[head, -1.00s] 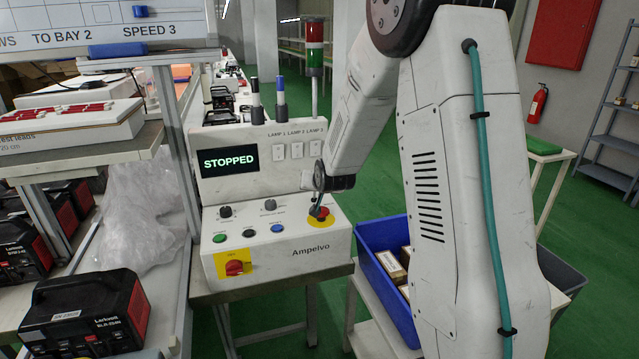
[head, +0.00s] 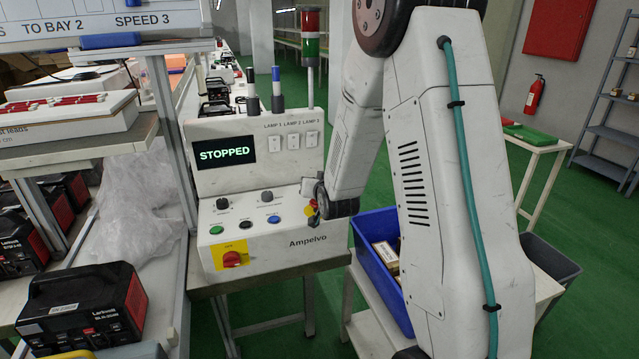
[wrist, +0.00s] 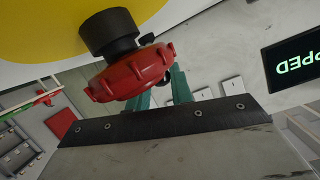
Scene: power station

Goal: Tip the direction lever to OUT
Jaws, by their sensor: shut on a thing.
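The white control box (head: 290,257) stands on a small table, its screen (head: 226,152) reading STOPPED. Two dark knobs show on its sloped top, one at left (head: 222,204) and one near the middle (head: 267,196). I cannot tell which is the direction lever or read its setting. My gripper (head: 313,210) is at the right end of the box, over the red stop button. In the wrist view the red button (wrist: 135,72) sits on a black collar against yellow, and my teal fingertips (wrist: 165,88) are shut on it, partly hidden behind it.
Green (head: 215,230), black and blue buttons lie along the box's front. A red rotary switch (head: 231,259) is on its front face. Three lamp switches (head: 293,142) are on the upright panel. A blue bin (head: 372,268) with boxes stands right. A metal post (head: 165,150) stands close left.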

